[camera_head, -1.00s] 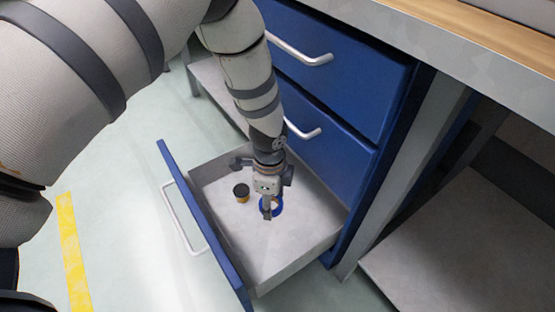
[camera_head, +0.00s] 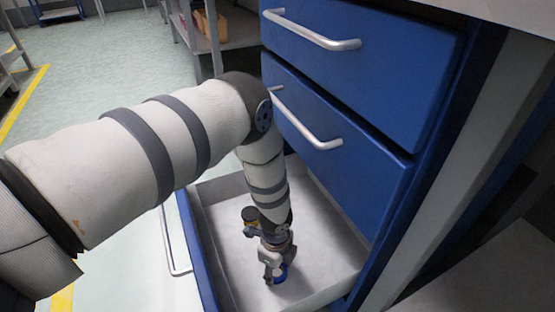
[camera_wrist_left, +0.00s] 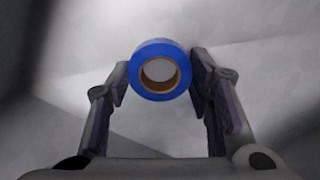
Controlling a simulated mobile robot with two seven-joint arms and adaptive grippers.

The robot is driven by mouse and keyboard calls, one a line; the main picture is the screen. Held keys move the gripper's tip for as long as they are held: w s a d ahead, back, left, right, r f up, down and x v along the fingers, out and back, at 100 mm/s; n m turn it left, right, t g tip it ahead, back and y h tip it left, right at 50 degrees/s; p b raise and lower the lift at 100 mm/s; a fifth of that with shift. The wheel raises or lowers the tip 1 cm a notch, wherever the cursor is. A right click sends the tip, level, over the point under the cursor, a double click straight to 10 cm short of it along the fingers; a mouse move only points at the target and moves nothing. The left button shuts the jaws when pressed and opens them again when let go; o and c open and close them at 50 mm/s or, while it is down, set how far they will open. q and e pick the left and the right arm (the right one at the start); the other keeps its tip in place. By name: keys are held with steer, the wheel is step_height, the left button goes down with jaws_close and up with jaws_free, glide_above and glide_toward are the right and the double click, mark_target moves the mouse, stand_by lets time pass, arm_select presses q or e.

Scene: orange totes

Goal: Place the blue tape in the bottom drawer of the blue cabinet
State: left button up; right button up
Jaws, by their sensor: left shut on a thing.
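The blue tape (camera_head: 281,273) is a blue roll with a brown core. My left gripper (camera_head: 271,274) reaches down into the open bottom drawer (camera_head: 320,238) of the blue cabinet (camera_head: 400,75) and is shut on the tape, low over the drawer floor. In the left wrist view, the tape (camera_wrist_left: 160,94) sits between the two fingertips of my left gripper (camera_wrist_left: 160,70). I cannot tell whether the tape touches the drawer floor. My right gripper is not in view.
Bare drawer floor lies to the right.

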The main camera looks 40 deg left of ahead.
mark_target(276, 274)
arm_select(q)
steer(key=o, duration=1.1)
steer(key=shift+f, duration=0.1)
step_height(276, 274, up, 12)
steer(key=p, duration=0.4)
steer(key=shift+r+p, duration=0.2)
steer(key=shift+p, duration=0.2)
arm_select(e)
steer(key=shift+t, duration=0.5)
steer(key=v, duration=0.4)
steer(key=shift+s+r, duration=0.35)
